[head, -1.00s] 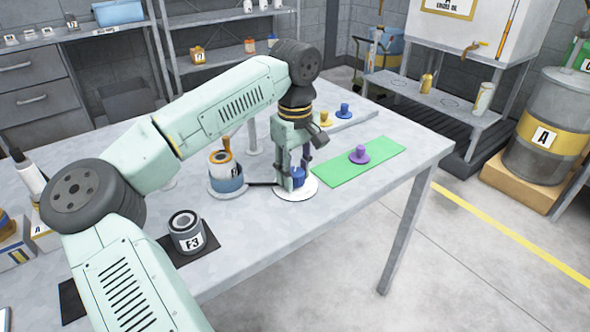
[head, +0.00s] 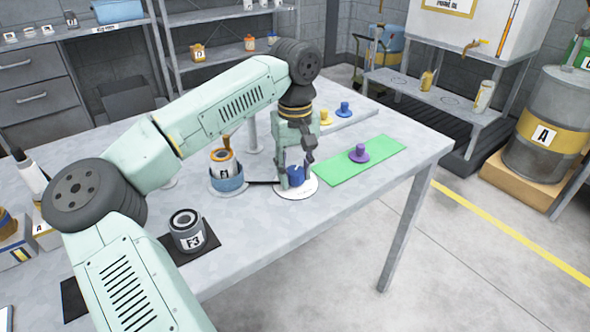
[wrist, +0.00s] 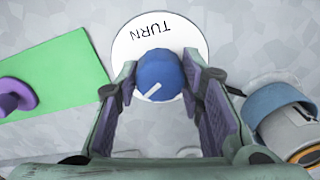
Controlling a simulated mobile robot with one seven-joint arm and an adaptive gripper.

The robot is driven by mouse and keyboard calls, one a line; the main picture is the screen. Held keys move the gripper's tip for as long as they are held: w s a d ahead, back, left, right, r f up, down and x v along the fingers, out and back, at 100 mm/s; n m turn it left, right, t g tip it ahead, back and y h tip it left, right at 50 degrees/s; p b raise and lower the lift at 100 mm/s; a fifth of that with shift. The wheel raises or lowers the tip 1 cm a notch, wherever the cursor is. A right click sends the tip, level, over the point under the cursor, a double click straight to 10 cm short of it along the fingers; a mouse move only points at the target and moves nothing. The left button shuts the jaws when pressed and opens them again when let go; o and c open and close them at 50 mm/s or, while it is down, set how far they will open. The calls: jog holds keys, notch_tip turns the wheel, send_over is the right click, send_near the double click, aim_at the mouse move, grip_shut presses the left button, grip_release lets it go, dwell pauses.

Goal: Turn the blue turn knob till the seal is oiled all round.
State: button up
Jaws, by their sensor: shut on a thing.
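The blue turn knob (head: 296,179) stands on a round white disc (head: 310,188) on the table. In the wrist view the knob (wrist: 158,72) has a white pointer line, and the disc (wrist: 196,36) reads TURN. My gripper (head: 296,166) points down over the knob, its two fingers (wrist: 160,80) shut on the knob's sides. To its left in the head view, an orange-topped can (head: 222,160) sits in a blue holder (head: 229,183), joined to the disc by a dark bar. The holder also shows in the wrist view (wrist: 275,100). I cannot make out the seal or any oil on it.
A green mat (head: 382,155) with a purple knob (head: 359,153) lies right of the disc. Yellow (head: 326,118) and blue (head: 344,109) knobs stand behind. A grey can marked F-3 (head: 187,231) stands on a black mat at front left.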

aim_at(295, 170)
jog(key=o, duration=1.2)
jog(key=shift+c, duration=0.2)
jog(key=shift+r, duration=0.15)
notch_tip(295, 170, up, 12)
